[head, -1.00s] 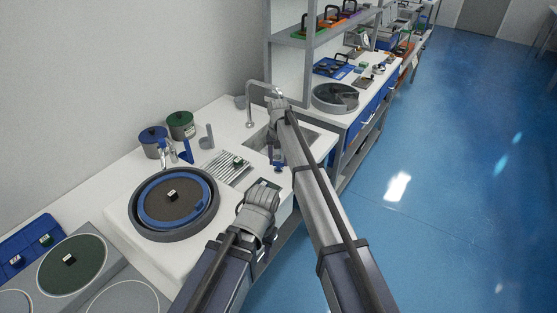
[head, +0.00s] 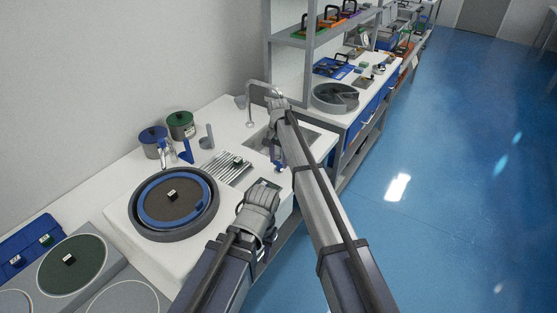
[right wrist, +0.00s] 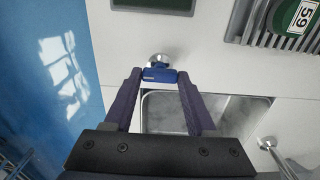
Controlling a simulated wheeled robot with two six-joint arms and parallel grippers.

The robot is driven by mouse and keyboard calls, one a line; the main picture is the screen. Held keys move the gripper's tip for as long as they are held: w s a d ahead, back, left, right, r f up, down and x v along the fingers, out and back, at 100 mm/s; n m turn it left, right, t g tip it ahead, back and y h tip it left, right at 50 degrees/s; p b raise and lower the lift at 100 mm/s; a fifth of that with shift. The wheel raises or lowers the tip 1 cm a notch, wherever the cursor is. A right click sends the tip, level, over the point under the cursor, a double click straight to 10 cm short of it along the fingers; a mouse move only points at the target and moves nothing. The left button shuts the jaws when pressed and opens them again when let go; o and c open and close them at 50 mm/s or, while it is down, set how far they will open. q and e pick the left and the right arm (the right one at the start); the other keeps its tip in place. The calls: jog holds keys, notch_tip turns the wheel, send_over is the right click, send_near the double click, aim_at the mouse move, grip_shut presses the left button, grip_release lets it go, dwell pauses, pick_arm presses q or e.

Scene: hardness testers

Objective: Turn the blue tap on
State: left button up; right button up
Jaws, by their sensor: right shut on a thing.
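The blue tap (right wrist: 158,75) is a small blue handle on a round chrome base at the edge of the sink (right wrist: 215,108). In the right wrist view it sits between the tips of my right gripper (right wrist: 157,78), which is shut on it. In the head view my right gripper (head: 278,157) reaches down at the sink's near side, and the tap is mostly hidden there. The curved chrome spout (head: 262,87) stands behind the sink; I see no water from it. My left wrist is over the counter's front edge; its fingers are not clearly visible.
A ribbed rack (head: 225,167) lies left of the sink. A round grey-and-blue dish (head: 211,207) stands further left, with blue (head: 149,145) and green (head: 181,121) pots behind. A shelf post (head: 311,55) rises beyond the sink. Open floor lies to the right.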

aim_at(279, 162)
jog(key=o, duration=1.4)
jog(key=shift+c, duration=0.2)
jog(key=shift+r, duration=0.1)
notch_tip(279, 162, up, 8)
jog(key=p, duration=0.8)
jog(key=shift+f, duration=0.2)
